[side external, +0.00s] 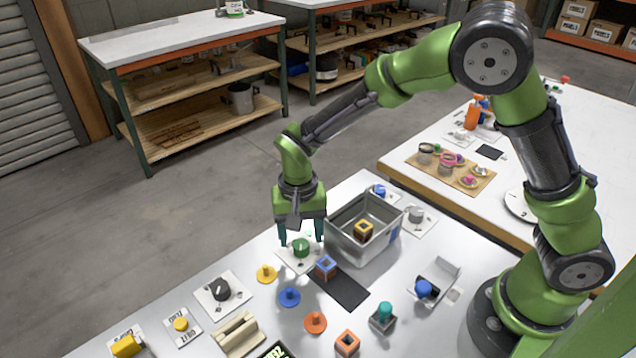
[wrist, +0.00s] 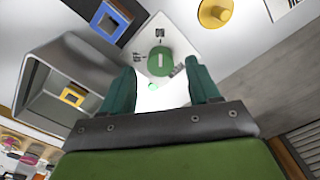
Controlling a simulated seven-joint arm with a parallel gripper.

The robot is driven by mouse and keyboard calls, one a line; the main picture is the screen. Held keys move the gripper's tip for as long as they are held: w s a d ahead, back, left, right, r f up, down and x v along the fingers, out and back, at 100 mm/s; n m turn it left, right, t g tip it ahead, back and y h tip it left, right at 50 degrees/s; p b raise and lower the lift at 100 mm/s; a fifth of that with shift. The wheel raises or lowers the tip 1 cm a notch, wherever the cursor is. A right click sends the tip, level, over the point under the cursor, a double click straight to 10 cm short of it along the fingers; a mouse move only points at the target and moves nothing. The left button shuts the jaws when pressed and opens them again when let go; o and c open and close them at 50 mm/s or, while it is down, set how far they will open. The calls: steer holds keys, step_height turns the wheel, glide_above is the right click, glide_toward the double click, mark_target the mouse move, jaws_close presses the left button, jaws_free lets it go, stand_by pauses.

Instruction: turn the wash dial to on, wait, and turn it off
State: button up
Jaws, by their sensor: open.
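A green dial (side external: 301,248) sits on a white plate (side external: 286,261) left of the metal bin. In the wrist view the green dial (wrist: 160,61) has a pale bar across its top, and small dark labels on its plate are too blurred to read. A small green spot (wrist: 153,87) shows on the plate, close to the dial. My gripper (side external: 301,237) points down just above the dial, open and empty, with one finger on each side. In the wrist view my gripper (wrist: 164,80) frames the plate, and the dial appears just beyond the fingertips.
A metal bin (side external: 352,246) holding a yellow block (side external: 364,231) stands close right of my gripper. A blue block (side external: 326,267) lies near the dial. A black dial (side external: 221,289), a grey dial (side external: 416,214) and a yellow knob (side external: 266,273) are nearby.

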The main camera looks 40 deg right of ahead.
mark_target(301, 244)
step_height(301, 244, up, 14)
steer(key=shift+r, duration=0.25)
steer(key=s+d+r+n+t+y, duration=0.1)
steer(key=s+d+r+t, duration=0.2)
steer(key=s+d, duration=0.3)
steer(key=s+d+r+n+t+y, duration=0.1)
steer(key=s+d+r+n+t, duration=0.1)
steer(key=s+d, duration=0.4)
steer(key=s+r+t, duration=0.1)
steer(key=s+t, duration=0.1)
steer(key=s, duration=0.1)
steer(key=shift+s, duration=0.35)
steer(key=shift+d, duration=0.1)
stand_by(0.6)
